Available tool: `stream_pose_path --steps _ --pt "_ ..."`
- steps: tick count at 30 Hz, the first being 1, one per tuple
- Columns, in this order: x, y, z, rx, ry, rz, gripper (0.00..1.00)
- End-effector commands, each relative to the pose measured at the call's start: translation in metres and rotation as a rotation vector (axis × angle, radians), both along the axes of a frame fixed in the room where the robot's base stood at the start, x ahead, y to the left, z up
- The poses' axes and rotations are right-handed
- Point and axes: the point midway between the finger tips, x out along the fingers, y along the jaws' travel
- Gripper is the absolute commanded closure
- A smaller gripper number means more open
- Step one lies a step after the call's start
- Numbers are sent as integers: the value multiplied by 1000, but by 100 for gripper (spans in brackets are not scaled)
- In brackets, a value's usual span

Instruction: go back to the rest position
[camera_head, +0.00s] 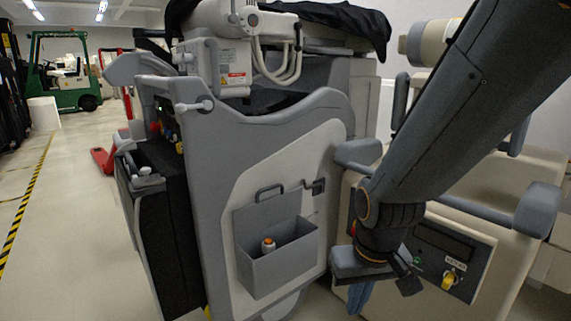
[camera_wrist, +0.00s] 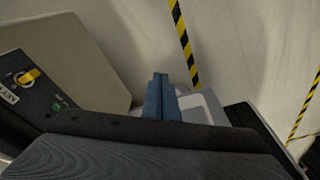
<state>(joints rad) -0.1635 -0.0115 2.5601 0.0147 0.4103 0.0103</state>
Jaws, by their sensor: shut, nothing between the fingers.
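My gripper (camera_head: 360,297) hangs at the lower right of the head view, in front of the beige cart. It points down, and its blue fingers are together with nothing between them. The fingers (camera_wrist: 161,97) also show side by side in the wrist view, over the floor and the edge of a grey cart. My dark arm comes in from the upper right of the head view. The beige cart's front panel (camera_head: 480,262) is partly hidden behind my arm and gripper.
A large grey cart (camera_head: 215,150) stands left of my gripper, with an open grey pocket (camera_head: 270,270) holding an orange-topped item (camera_head: 268,245). The beige cart has a yellow key switch (camera_head: 449,280) and grey bumpers (camera_head: 538,210). Floor (camera_head: 75,200) is clear at left; a green forklift (camera_head: 62,72) stands behind.

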Motion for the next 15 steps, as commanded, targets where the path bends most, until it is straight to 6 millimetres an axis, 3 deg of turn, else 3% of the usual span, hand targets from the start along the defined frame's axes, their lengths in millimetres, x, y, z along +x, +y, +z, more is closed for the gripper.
stream_pose_path --steps 9,15 --pt "-40 73 2 -3 67 202 100" --pt "-68 107 4 -10 106 309 100"
